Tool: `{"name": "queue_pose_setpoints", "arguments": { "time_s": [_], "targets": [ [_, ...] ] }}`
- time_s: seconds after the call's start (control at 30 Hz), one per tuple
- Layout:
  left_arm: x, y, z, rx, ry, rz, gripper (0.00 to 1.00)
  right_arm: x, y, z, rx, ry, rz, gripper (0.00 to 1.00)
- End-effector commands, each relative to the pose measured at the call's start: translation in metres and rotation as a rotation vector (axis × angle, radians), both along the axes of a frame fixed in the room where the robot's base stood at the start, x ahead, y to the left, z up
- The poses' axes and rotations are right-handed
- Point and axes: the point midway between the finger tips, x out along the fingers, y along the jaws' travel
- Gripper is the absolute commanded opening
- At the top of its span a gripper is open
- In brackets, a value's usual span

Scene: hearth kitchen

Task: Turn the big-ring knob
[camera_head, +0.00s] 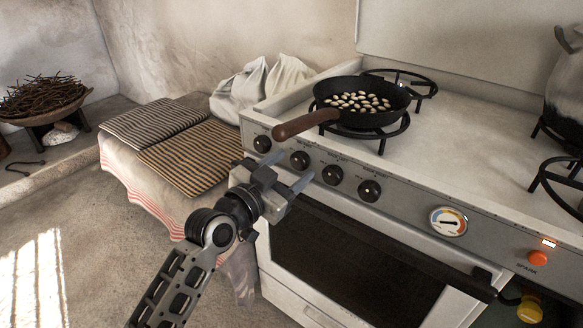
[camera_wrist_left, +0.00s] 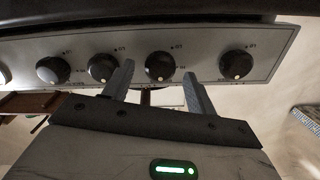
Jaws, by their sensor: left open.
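A row of black knobs with pale marks runs along the stove's grey front panel. From the left in the head view they are a first knob (camera_head: 262,144), a second (camera_head: 300,160), a third (camera_head: 332,175) and a fourth (camera_head: 369,190). Their labels are too small to read, so I cannot tell which is the big-ring knob. My left gripper (camera_head: 287,170) is open and empty in front of the panel. The left wrist view appears upside down; there its fingers (camera_wrist_left: 157,72) frame the second knob (camera_wrist_left: 159,66), with no clear contact. My right gripper is out of view.
A gauge (camera_head: 448,221) and an orange spark button (camera_head: 537,258) are at right. The oven door (camera_head: 350,262) is below; striped cloths (camera_head: 190,157) lie left.

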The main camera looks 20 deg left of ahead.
Motion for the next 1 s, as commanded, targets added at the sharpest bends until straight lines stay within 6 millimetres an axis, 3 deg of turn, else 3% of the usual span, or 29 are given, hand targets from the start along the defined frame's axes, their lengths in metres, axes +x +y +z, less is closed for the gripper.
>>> {"name": "queue_pose_setpoints", "arguments": {
  "time_s": [0.4,0.57,0.83,1.0],
  "targets": [
    [0.008,-0.003,0.0,0.001,0.0,0.0,0.57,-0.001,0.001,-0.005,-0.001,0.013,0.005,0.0],
    [0.008,-0.003,0.0,0.001,0.0,0.0,0.12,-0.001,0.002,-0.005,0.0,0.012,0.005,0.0],
    [0.008,-0.003,0.001,-0.012,0.004,0.0,0.12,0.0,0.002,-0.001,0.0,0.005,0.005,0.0],
    [0.008,-0.003,0.002,-0.064,0.024,0.0,0.12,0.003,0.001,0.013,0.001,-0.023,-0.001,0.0]
  ]
}}
